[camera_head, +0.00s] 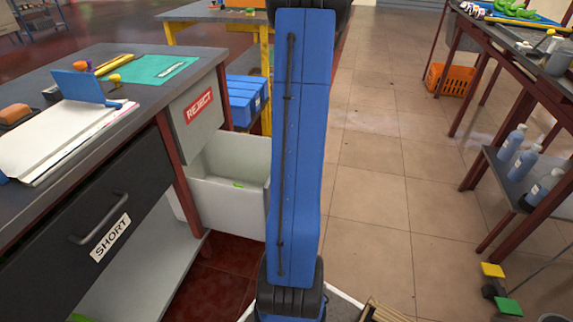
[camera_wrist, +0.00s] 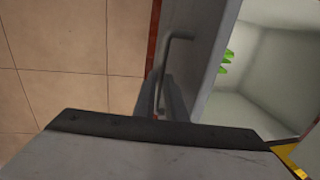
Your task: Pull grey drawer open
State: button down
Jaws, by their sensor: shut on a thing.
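The grey drawer (camera_head: 228,205) stands well out from the left-hand bench in the head view, with its pale inside showing and a small green thing in it. My blue arm hides its right end. In the wrist view the drawer's grey front edge (camera_wrist: 213,45) runs beside its bent grey handle (camera_wrist: 182,39). My gripper (camera_wrist: 160,88) is shut on the lower part of this handle. The open inside (camera_wrist: 255,85) lies to the right, with green pieces (camera_wrist: 226,62) near the front wall. My gripper is hidden behind my arm in the head view.
A black drawer (camera_head: 95,225) labelled SHORT is shut in the same bench. A red REJECT label (camera_head: 198,104) is on the bench's grey panel. Blue crates (camera_head: 246,98) stand behind. Tiled floor (camera_head: 370,190) is clear to the right, up to another bench with bottles.

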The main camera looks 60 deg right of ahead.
dwell(0.3)
jog(key=c, duration=1.8)
grip_release()
jog(key=s+r, duration=0.1)
jog(key=r, duration=0.4)
jog(key=s+r, duration=0.1)
jog(key=r, duration=0.5)
jog(key=s+d+r, duration=0.1)
jog(key=r, duration=0.5)
jog(key=shift+s+d, duration=0.1)
jog(key=w+a+r+n+h, duration=0.1)
jog(key=w+a+r+n, duration=0.25)
jog(key=a, duration=0.75)
jog(key=w+a+r+n, duration=0.3)
jog(key=w+a, duration=0.1)
jog(key=a, duration=0.7)
jog(key=s+a+n+t, duration=0.1)
jog(key=s+a+n, duration=0.1)
jog(key=a, duration=0.5)
jog(key=s+a+n+t, duration=0.1)
jog(key=s+a+n, duration=0.2)
jog(key=a, duration=0.4)
jog(key=s+a+r+n, duration=0.1)
jog(key=s+a+n, duration=0.1)
jog(key=s+a, duration=0.3)
jog(key=shift+a+n+t, duration=0.25)
jog(key=shift+a+t, duration=0.15)
jog(key=shift+a, duration=0.8)
